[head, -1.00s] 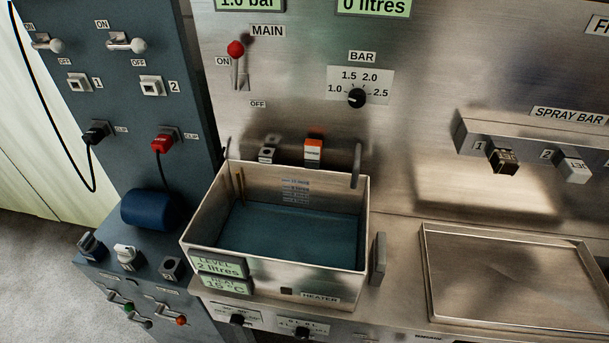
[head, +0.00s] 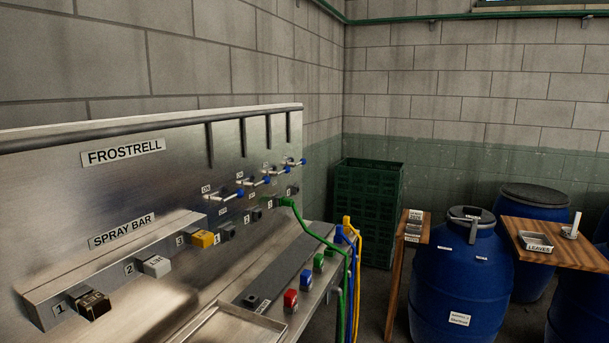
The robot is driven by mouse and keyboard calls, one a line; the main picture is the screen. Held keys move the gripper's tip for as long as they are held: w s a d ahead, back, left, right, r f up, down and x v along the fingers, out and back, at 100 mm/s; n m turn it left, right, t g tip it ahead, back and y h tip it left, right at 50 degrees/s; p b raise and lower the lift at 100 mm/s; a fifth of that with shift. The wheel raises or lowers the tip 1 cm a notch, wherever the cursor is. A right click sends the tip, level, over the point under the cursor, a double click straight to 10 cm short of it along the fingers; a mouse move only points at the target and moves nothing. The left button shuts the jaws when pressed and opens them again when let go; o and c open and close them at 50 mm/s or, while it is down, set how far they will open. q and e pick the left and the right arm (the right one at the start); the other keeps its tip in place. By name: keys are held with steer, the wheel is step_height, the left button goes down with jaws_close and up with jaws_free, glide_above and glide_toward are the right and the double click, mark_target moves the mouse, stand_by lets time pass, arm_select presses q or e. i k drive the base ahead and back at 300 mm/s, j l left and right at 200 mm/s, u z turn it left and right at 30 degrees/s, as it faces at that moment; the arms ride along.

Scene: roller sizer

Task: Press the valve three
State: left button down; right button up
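A row of several valves with metal levers and blue parts is on the right part of the steel panel, under small ON labels. The nearest lever (head: 224,195) is the largest in view. Others run back to the far lever (head: 294,162). Their numbers are too small to tell, so I cannot say which is valve three. The spray bar (head: 150,250) carries a dark block (head: 94,304) at 1, a grey block (head: 157,266) at 2 and a yellow block (head: 205,238) at 3. Neither gripper is in view.
Green, blue and yellow hoses hang at the panel's right end, by red (head: 291,299) and green (head: 319,262) blocks. A tray (head: 235,328) is at the bottom. A green crate (head: 368,210), blue barrels (head: 462,270) and a wooden table (head: 555,243) stand to the right.

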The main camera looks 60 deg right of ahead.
mark_target(287, 169)
steer(key=k+z, duration=0.1)
steer(key=z, duration=1.55)
steer(key=i+l+z, duration=0.2)
steer(key=i+l, duration=0.6)
steer(key=i+l+z, duration=0.2)
steer(key=i+l, duration=0.5)
steer(key=i, duration=0.15)
